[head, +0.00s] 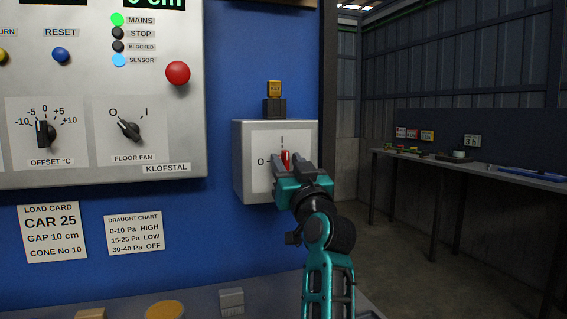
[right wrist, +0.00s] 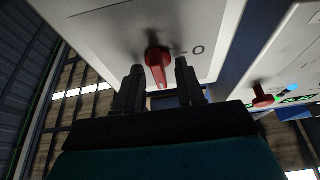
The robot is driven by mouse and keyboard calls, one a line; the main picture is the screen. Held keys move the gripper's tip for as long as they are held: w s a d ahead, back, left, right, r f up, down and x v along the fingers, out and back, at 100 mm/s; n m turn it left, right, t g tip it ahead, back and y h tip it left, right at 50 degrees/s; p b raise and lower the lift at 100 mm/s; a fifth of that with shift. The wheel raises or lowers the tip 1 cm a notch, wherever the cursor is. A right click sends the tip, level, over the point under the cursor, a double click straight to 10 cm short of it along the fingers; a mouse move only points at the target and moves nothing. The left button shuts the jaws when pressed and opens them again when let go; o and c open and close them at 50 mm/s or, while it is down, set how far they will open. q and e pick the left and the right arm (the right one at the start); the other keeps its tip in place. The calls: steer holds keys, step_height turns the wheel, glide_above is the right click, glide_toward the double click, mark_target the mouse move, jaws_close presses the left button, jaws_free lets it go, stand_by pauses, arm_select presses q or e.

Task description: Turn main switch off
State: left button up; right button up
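The main switch is a grey box (head: 243,165) with a white plate, "I" at the top and "O" at the left. Its red handle (head: 286,158) stands upright toward the "I". My right gripper (head: 291,169) is in front of the handle. In the right wrist view the red handle (right wrist: 157,62) lies between the two dark fingers of this gripper (right wrist: 159,76), with a gap on each side, so the gripper is open. The gripper hides the lower part of the plate in the head view. My left gripper is not in view.
A control panel (head: 70,165) with a lit green MAINS lamp (head: 117,20), a red button (head: 178,72) and a floor fan knob (head: 129,130) is at the left. A brass-coloured block (head: 274,88) is above the box. A shelf (head: 205,296) with small blocks runs below.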

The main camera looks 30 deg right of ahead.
steer(key=shift+s, duration=0.1)
steer(key=c, duration=0.7)
